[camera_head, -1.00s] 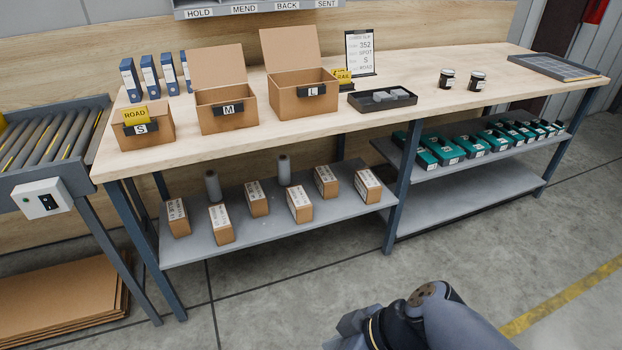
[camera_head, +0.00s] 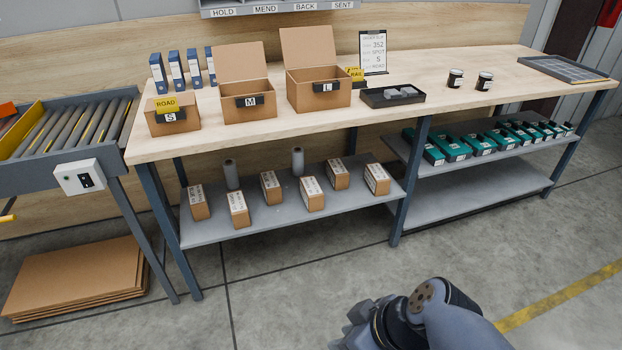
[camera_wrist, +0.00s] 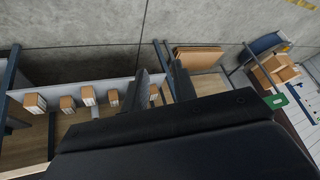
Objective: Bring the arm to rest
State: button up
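My arm shows at the bottom of the head view, folded low over the floor in front of the bench. My gripper (camera_head: 350,328) is at its left end, partly cut off by the lower picture edge. In the wrist view, two dark fingers of my gripper (camera_wrist: 158,82) stand apart beyond the black wrist body, with shelf and floor showing between them. Nothing is held between them.
The wooden bench (camera_head: 420,112) carries cartons, a black tray (camera_head: 392,97) and two jars. Small boxes stand on its lower shelf (camera_head: 335,212). A roller conveyor (camera_head: 75,130) is at left, above flat cardboard (camera_head: 75,280). The floor around my arm is clear.

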jog(key=shift+n+g+h, duration=0.4)
jog(key=shift+g+h, duration=0.2)
jog(key=shift+g, duration=0.3)
jog(key=shift+s+r+p, duration=0.15)
jog(key=shift+s+p, duration=0.35)
jog(key=shift+s, duration=0.7)
jog(key=shift+s+r+p, duration=0.1)
jog(key=shift+s+p, duration=0.35)
jog(key=shift+s, duration=0.7)
